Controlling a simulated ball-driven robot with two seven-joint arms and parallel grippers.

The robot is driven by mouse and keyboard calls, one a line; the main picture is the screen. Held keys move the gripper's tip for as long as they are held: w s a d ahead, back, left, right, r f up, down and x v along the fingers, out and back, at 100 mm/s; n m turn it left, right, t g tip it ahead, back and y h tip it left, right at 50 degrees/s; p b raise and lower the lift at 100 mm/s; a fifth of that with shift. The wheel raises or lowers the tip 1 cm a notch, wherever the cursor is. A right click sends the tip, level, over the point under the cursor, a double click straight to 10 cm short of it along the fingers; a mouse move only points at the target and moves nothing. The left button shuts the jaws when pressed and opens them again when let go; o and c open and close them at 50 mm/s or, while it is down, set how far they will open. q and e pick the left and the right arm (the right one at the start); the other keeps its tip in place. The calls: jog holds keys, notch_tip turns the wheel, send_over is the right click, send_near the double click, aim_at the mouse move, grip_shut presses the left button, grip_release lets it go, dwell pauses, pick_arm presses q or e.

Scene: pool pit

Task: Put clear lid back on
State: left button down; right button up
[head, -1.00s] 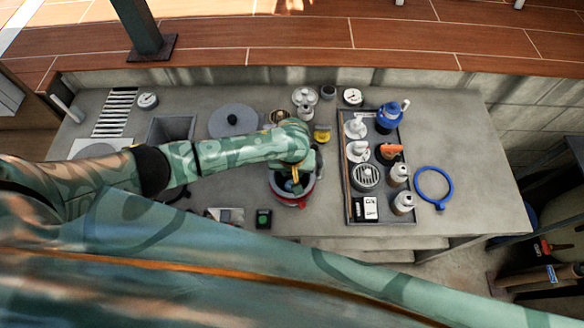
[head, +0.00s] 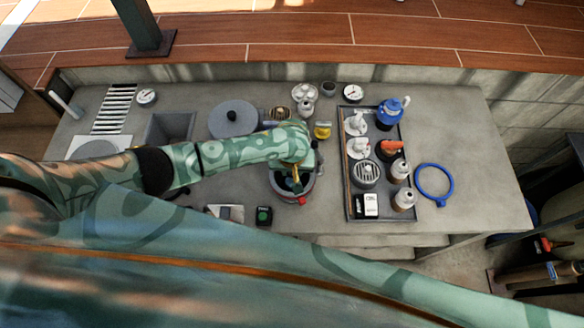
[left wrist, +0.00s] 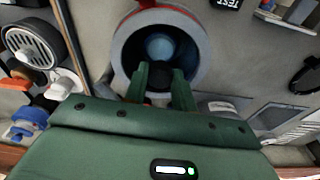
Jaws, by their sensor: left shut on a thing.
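A round pot (head: 302,199) with a grey rim and red collar stands near the bench's front edge, left of the tray. In the left wrist view the pot (left wrist: 196,28) shows a dark inside and a pale blue round patch. My left gripper (head: 297,184) reaches down over it. In the left wrist view my left gripper (left wrist: 160,80) has its fingers a little apart at the pot's near rim, with a small dark piece between them, apparently the clear lid's grip. The lid's see-through edge is hard to make out, so I cannot tell whether it is seated.
A dark tray (head: 351,184) with bottles, fittings and a blue jug (head: 389,112) stands right of the pot. A blue ring (head: 434,182) lies beyond it. A grey disc (head: 226,119) with a knob lies behind my left arm. A small black device (head: 264,216) lies front left of the pot.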

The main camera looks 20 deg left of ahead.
pick_arm(q)
jog(key=shift+f, duration=0.3)
dwell(0.7)
jog(key=c, duration=0.9)
grip_release()
jog(key=shift+r, duration=0.1)
jog(key=shift+r+p, duration=2.4)
jog(key=shift+p, duration=0.9)
notch_tip(320, 180, up, 2)
jog(key=p, duration=0.2)
jog(key=shift+r+p, duration=0.1)
jog(key=shift+p, duration=0.2)
jog(key=shift+r, duration=0.9)
